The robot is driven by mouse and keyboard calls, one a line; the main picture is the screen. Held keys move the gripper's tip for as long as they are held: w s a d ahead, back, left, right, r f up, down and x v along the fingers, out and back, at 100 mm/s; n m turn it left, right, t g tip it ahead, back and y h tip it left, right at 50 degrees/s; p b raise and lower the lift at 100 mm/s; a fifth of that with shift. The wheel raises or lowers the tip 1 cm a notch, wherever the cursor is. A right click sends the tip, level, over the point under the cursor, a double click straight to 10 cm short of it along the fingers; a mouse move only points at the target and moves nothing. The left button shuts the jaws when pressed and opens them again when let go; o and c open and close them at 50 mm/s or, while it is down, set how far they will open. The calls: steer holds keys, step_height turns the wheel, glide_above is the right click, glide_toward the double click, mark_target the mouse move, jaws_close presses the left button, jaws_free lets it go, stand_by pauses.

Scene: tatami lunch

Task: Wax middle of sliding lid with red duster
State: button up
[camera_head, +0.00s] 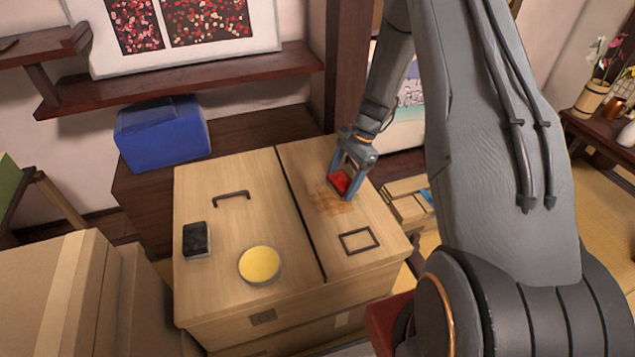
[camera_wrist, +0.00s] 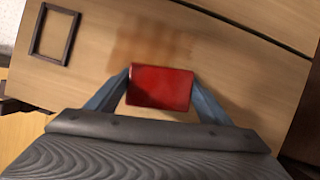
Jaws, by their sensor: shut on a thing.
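My gripper (camera_head: 348,181) is shut on the red duster (camera_head: 339,182). In the wrist view the duster (camera_wrist: 160,87) is a red block between the two blue-grey fingers. The sliding lid (camera_head: 345,215) is the narrower right-hand wooden panel of the chest top. A brownish stained patch (camera_head: 330,199) lies near the middle of this lid, and in the wrist view the patch (camera_wrist: 150,45) shows just beyond the duster. The duster is low over the lid, beside the patch's far edge. I cannot tell whether it touches the wood.
The wider left panel (camera_head: 220,220) carries a dark handle (camera_head: 231,196), a black block (camera_head: 196,240) and a round yellow tin (camera_head: 260,265). A dark rectangular frame (camera_head: 359,241) is on the sliding lid's near end. A blue box (camera_head: 163,131) stands behind left. Cardboard boxes (camera_head: 50,290) stand at left.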

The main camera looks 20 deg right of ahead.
mark_target(344, 179)
steer(key=shift+d, duration=0.5)
steer(key=shift+r+p, duration=0.3)
steer(key=shift+r, duration=0.05)
steer(key=shift+r+p, duration=2.1)
steer(key=shift+r, duration=1.6)
steer(key=shift+a, duration=0.1)
